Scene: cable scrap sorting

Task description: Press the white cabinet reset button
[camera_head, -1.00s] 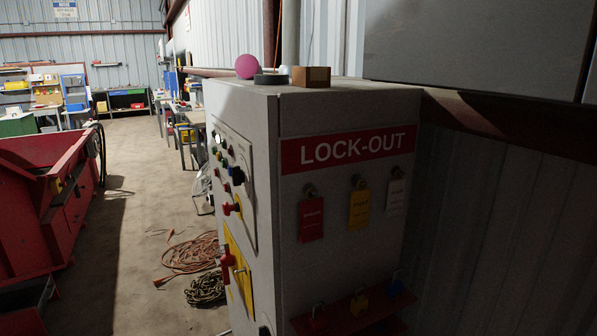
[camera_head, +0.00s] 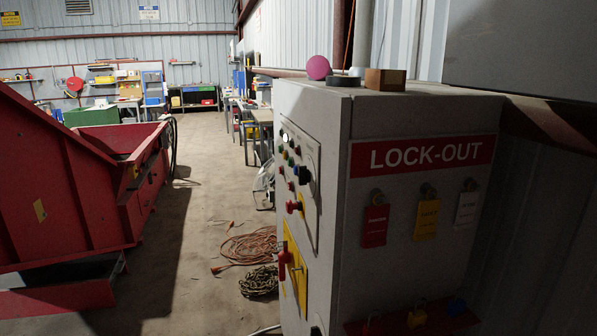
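The grey control cabinet (camera_head: 400,120) stands right of centre, its lock-out side facing me. Its control face is seen at a steep angle on the left side. A white button (camera_head: 285,137) sits at the top of the control panel, above several coloured buttons. Below are a black knob (camera_head: 303,174) and a red and yellow switch (camera_head: 294,206). A red handle (camera_head: 284,259) is on a yellow plate lower down. Neither of my grippers is in view, and nothing touches the white button.
A red metal container (camera_head: 60,190) fills the left side. Bare concrete floor lies between it and the cabinet. An orange cable coil (camera_head: 250,246) and a chain (camera_head: 260,282) lie on the floor beside the cabinet. A pink ball (camera_head: 318,67) rests on the cabinet top.

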